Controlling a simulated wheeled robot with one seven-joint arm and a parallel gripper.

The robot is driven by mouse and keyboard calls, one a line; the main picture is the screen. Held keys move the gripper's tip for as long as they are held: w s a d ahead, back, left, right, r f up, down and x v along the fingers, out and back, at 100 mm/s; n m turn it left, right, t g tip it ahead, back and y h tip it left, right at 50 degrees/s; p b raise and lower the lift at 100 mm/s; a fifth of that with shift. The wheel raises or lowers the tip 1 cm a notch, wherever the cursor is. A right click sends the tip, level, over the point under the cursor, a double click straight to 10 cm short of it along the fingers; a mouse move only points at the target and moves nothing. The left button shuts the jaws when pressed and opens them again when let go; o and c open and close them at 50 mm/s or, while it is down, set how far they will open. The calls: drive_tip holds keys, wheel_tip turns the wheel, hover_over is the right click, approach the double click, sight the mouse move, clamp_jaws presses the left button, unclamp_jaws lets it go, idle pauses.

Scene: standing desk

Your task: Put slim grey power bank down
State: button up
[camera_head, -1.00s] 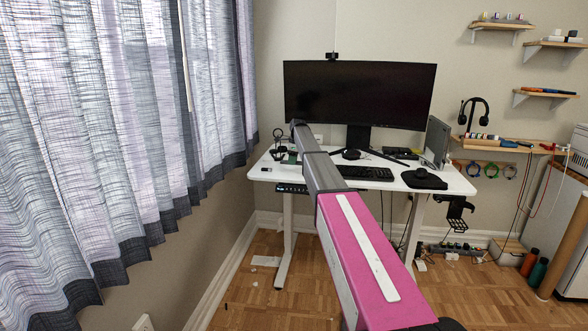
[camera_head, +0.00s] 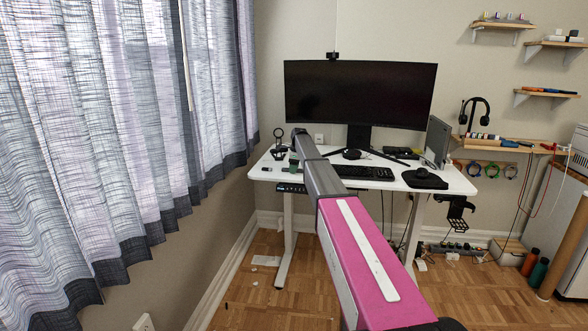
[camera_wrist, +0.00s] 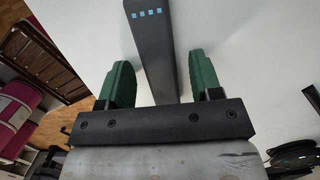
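The slim grey power bank (camera_wrist: 150,45) shows in the wrist view as a long dark grey bar with several small blue lights near its far end. It extends between the two green fingers of my gripper (camera_wrist: 160,62), with a visible gap on each side, so the fingers look open around it. White desk surface lies behind it; I cannot tell exactly how it rests. In the head view my gripper (camera_head: 294,161) is low over the left part of the white desk (camera_head: 390,184). The power bank cannot be made out clearly there.
A magnifier-like stand (camera_head: 279,145) is close left of my gripper. A small dark item (camera_head: 267,169) lies at the desk's left front. The keyboard (camera_head: 362,173), the mouse mat (camera_head: 424,180) and the monitor (camera_head: 360,94) are to the right and behind.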

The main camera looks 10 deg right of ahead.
wheel_tip(320, 180, up, 12)
drive_tip(key=d, duration=0.1)
drive_tip(key=shift+s+d, duration=0.3)
drive_tip(key=shift+d, duration=0.1)
idle(0.4)
